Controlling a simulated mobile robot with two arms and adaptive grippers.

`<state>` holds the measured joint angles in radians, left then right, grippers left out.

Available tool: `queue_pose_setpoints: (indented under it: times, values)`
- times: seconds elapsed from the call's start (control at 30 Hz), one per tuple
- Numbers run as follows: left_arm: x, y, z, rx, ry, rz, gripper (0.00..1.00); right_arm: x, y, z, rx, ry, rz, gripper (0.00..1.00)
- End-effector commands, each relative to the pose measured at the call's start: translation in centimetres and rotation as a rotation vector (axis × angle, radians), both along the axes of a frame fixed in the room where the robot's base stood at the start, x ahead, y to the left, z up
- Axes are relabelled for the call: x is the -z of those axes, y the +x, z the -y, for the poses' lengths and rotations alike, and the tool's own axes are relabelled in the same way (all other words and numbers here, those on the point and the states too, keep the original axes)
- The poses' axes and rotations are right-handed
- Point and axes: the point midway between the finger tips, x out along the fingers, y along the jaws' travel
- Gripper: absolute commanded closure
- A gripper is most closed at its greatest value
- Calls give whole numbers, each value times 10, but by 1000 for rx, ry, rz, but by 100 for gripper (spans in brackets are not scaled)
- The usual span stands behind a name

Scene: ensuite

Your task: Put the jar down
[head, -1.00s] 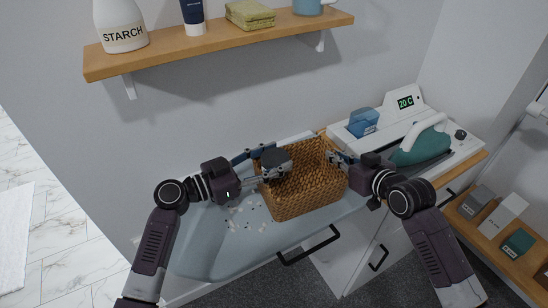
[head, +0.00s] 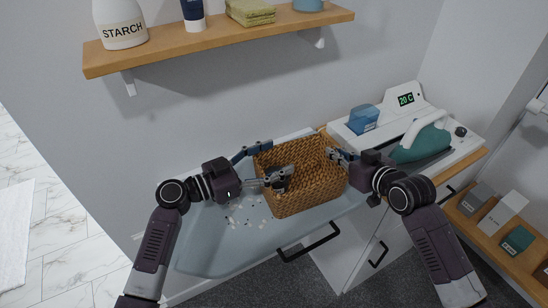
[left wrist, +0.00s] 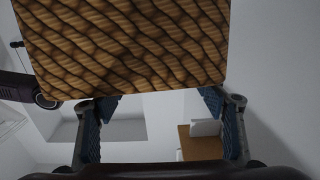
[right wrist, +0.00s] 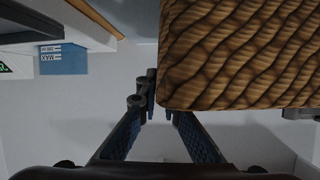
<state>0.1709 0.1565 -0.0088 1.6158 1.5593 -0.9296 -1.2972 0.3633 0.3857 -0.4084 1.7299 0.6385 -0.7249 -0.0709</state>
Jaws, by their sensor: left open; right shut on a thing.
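No jar can be made out now in any view. The brown woven basket (head: 308,180) is over the pale blue ironing surface, and a woven face of it fills the top of the left wrist view (left wrist: 130,40). My left gripper (head: 279,160) is open at the basket's left side, with one finger beyond its edge and the other overlapping it in view. My right gripper (head: 336,157) is shut on the basket's right edge. The right wrist view shows its fingers close together at the basket's corner (right wrist: 230,60). Whether something lies inside the basket is hidden.
The pale blue surface (head: 215,250) has small light flecks on it and free room at its front left. A green iron (head: 422,143) and a blue container (head: 363,118) stand at the right. A wall shelf (head: 225,43) holds a starch bottle (head: 120,25).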

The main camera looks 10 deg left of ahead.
Motion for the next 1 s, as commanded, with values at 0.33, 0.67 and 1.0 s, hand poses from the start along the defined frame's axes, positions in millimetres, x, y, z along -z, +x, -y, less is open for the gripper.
queue_pose_setpoints:
  times: [0.33, 0.67, 1.0]
  values:
    - [-11, -21, -28, -2, 4, -1, 34, 0, 0, 0, 0, 0, 0, 100]
    - [-12, -61, -82, -1, 2, -1, 34, 0, 0, 0, 0, 0, 0, 100]
    - [-13, -72, -96, 0, 1, 1, 34, 0, 0, 0, 0, 0, 0, 100]
